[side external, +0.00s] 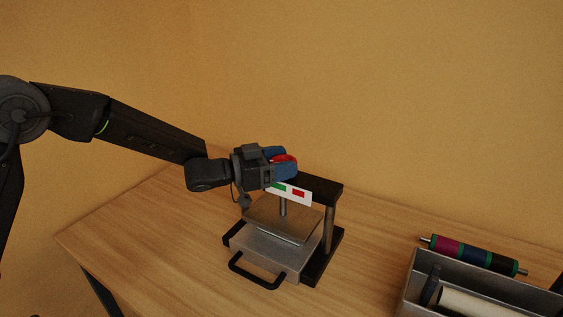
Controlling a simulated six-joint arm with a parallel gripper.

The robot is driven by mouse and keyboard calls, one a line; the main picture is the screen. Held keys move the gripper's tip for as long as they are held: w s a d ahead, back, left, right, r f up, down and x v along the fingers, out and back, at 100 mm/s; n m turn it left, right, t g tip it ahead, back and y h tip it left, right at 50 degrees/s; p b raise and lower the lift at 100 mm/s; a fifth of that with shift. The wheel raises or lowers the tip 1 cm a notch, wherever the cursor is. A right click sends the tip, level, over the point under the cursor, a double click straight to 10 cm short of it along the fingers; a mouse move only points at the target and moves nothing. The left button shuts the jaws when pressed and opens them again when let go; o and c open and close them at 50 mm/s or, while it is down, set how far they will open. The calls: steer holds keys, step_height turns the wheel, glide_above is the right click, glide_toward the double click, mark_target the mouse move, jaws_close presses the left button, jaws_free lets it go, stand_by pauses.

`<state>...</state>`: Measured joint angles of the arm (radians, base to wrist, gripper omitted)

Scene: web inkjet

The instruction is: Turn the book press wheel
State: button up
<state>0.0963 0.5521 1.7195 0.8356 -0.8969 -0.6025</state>
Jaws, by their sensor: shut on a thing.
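The book press (331,228) stands on the wooden table, with a black frame, a central screw (283,208) and a flat plate (277,222) below it. A grey tray with a black handle (254,272) sits at its base. The press wheel (286,158) is red where it shows, at the top of the press. My gripper (281,160), with blue fingers, reaches in from the left and is shut on the wheel. The fingers and gripper body hide most of the wheel. A white label (293,193) with green and red marks is on the front of the top beam.
A grey metal bin (408,283) stands at the lower right with a pale roll (482,304) inside. A roller with coloured bands (474,255) lies along its back edge. The table (145,232) is clear left of the press. A plain wall is behind.

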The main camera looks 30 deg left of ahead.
steer(key=shift+m+g+h, duration=0.8)
steer(key=shift+g+h, duration=0.1)
steer(key=o, duration=0.9)
steer(key=shift+a, duration=0.1)
steer(key=v, duration=1.3)
steer(key=shift+s+a, duration=0.1)
steer(key=shift+a, duration=0.3)
